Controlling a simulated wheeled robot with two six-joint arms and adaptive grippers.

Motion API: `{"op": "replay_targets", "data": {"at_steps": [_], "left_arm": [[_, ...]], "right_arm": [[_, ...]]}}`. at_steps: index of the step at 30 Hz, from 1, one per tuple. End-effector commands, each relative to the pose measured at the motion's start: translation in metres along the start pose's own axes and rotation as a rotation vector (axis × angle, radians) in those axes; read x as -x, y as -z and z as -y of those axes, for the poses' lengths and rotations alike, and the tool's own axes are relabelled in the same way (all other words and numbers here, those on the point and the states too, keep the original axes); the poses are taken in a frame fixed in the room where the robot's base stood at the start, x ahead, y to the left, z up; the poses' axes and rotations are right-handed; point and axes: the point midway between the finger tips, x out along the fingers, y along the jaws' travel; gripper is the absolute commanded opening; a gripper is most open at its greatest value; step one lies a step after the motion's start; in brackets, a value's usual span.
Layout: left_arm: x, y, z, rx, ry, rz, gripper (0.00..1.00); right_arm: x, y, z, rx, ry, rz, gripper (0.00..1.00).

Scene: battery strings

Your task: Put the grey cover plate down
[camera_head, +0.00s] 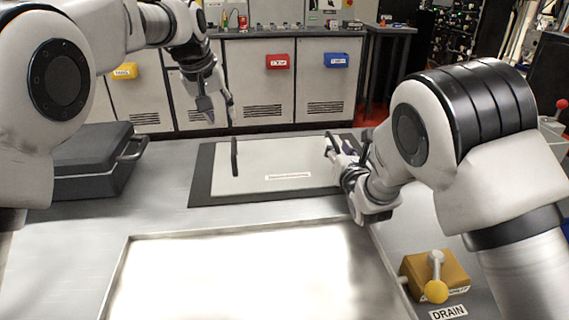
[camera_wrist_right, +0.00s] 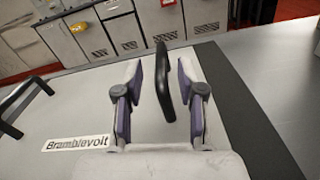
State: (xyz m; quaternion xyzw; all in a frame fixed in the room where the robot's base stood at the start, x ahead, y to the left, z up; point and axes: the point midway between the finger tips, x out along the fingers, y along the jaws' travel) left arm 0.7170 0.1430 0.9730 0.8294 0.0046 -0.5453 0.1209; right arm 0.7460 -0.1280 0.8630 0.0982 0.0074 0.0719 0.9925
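The grey cover plate (camera_head: 265,162) lies flat on a dark mat on the bench, with an upright black handle near each side. It also shows in the right wrist view (camera_wrist_right: 75,115), with a "Bramblevolt" label. My right gripper (camera_wrist_right: 161,95) is open at the plate's right handle (camera_wrist_right: 163,75). The handle stands between the two fingers, with gaps visible on both sides. My left gripper (camera_head: 218,113) is open and empty, raised above and behind the left handle (camera_head: 234,157), and apart from it.
A shallow, brightly lit metal tray (camera_head: 118,275) fills the front of the bench. A dark case (camera_head: 90,165) stands at the left. A yellow valve (camera_head: 437,275) marked "DRAIN" is at the front right. The dark mat (camera_head: 205,165) borders the plate. Cabinets stand behind.

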Motion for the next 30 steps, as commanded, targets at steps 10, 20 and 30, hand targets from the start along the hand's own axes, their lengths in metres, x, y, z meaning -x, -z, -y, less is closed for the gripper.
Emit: {"op": "replay_targets", "data": {"at_steps": [10,20,30], "left_arm": [[0.000,0.000,0.000,0.000,0.000,-0.001,0.38],[0.008,0.004,-0.002,0.000,0.000,-0.001,0.38],[0.116,0.049,-0.025,0.000,0.000,-0.001,0.38]], "right_arm": [[0.054,0.000,0.000,0.001,0.001,-0.001,0.39],[0.054,-0.010,-0.002,0.000,0.000,0.000,0.39],[0.054,-0.127,-0.025,0.000,0.000,0.000,0.39]]}}
